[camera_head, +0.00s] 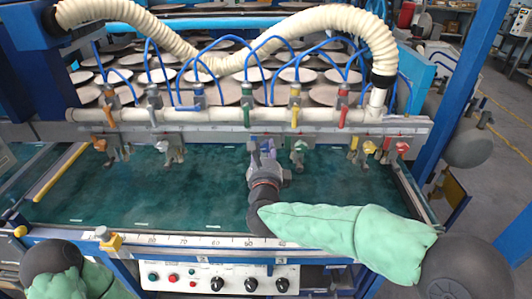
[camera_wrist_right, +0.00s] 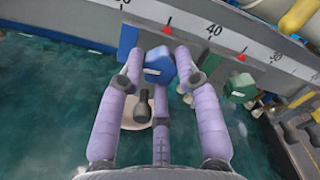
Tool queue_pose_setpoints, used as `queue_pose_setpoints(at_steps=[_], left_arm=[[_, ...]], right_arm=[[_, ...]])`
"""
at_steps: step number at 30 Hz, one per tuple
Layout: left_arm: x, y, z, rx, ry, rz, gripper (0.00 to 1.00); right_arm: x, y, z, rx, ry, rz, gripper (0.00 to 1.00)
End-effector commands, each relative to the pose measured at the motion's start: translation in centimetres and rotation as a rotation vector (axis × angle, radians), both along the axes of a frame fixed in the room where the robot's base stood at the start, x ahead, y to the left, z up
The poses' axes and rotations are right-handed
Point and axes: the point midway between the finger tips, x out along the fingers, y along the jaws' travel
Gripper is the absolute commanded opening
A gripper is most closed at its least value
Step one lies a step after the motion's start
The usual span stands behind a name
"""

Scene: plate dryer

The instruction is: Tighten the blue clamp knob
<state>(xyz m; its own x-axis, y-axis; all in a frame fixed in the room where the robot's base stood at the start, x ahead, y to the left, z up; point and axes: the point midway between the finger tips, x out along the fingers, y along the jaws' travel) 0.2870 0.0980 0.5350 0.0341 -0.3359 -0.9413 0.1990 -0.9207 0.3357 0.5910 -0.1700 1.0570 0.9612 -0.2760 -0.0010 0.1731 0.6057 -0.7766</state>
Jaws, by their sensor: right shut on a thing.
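The blue clamp knob (camera_wrist_right: 160,66) is between the fingertips of my right gripper in the right wrist view. My right gripper (camera_wrist_right: 155,58) has lavender fingers closed around the knob from several sides. In the head view my right gripper (camera_head: 264,156) reaches up to the ruled rail in the middle of the machine, and it hides most of the blue knob there. A green clamp knob (camera_wrist_right: 242,88) sits just right of the grip, and it also shows in the head view (camera_head: 300,147). My left arm shows at the bottom left, but its gripper is out of view.
On the same rail are an orange knob (camera_head: 100,143), a white knob (camera_head: 162,146), a yellow knob (camera_head: 369,147) and a red knob (camera_head: 402,148). Hoses and valves (camera_head: 295,95) hang above. The green mesh bed (camera_head: 150,195) below is mostly clear. A control panel (camera_head: 220,279) is in front.

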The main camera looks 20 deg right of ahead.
Motion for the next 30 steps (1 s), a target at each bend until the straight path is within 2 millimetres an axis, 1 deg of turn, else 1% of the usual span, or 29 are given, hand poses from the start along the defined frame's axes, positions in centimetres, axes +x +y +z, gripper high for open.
queue_pose_setpoints(at_steps=[1, 9, 24, 25, 27, 30], left_arm=[[0.00, 0.00, 0.00, 0.000, 0.000, 0.000, 0.40], [0.00, 0.00, -0.01, 0.000, 0.000, 0.000, 0.40], [0.00, 0.00, -0.02, 0.000, 0.000, 0.000, 0.40], [0.00, -0.01, -0.02, 0.000, 0.000, 0.000, 0.40], [0.00, 0.00, -0.02, 0.000, 0.000, 0.000, 0.40], [0.00, -0.01, -0.02, 0.000, 0.000, 0.000, 0.40]], right_arm=[[-0.03, 0.09, -0.23, 0.022, -0.002, 0.002, 0.01], [-0.03, 0.06, -0.17, 0.100, -0.025, 0.002, 0.01], [-0.01, 0.02, -0.10, 0.116, -0.031, 0.000, 0.01], [-0.01, 0.03, -0.11, 0.116, -0.031, 0.000, 0.39], [-0.01, 0.02, -0.09, 0.116, -0.032, 0.001, 0.58], [-0.01, 0.00, -0.05, 0.116, -0.032, 0.001, 0.58]])
